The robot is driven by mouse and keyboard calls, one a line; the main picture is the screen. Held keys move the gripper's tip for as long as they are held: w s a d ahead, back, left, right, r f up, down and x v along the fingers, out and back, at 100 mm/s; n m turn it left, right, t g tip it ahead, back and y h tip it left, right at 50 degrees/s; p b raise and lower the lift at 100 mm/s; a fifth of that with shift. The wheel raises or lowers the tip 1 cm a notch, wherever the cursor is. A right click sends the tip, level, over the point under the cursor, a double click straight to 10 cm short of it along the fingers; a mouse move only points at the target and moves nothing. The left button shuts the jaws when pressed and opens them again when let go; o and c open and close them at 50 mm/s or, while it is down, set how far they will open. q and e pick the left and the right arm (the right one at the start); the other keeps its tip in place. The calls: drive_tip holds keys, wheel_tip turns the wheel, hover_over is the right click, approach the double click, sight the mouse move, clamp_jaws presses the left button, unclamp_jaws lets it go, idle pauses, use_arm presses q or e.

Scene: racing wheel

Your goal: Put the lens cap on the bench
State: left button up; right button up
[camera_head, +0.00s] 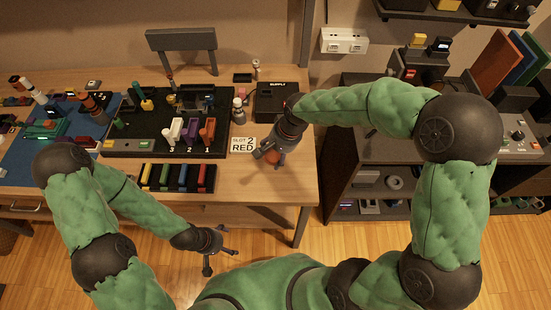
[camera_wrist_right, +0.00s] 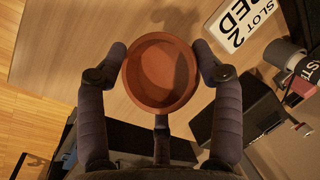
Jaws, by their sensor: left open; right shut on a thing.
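The lens cap is a round reddish-brown cup shape. In the right wrist view the lens cap (camera_wrist_right: 162,73) sits between my fingers with its round open side facing the camera. In the head view a bit of the lens cap (camera_head: 272,157) shows under my right gripper (camera_head: 268,152), which is shut on it over the right part of the wooden bench (camera_head: 290,192). A shadow lies on the bench wood beside the cap; the exact gap below it cannot be told. My left gripper (camera_head: 221,246) is open and empty, in front of the bench's front edge.
A white "SLOT 2 RED" card (camera_head: 243,145) lies left of my right gripper. A black box (camera_head: 277,101) stands behind it. A tray of coloured blocks (camera_head: 178,177) is to the left. The bench's front right corner is clear. A dark shelf unit (camera_head: 375,150) stands to the right.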

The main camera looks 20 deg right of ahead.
sight(277, 155)
drive_tip(key=shift+w+f+b, duration=0.1)
drive_tip(key=shift+f+b, duration=0.3)
drive_tip(key=shift+f, duration=1.25)
drive_tip(key=shift+f, duration=0.15)
drive_tip(key=o, duration=1)
drive_tip(key=shift+o, duration=0.2)
drive_tip(key=p+v, duration=0.3)
drive_tip(key=v, duration=0.9)
drive_tip(key=shift+p, duration=0.4)
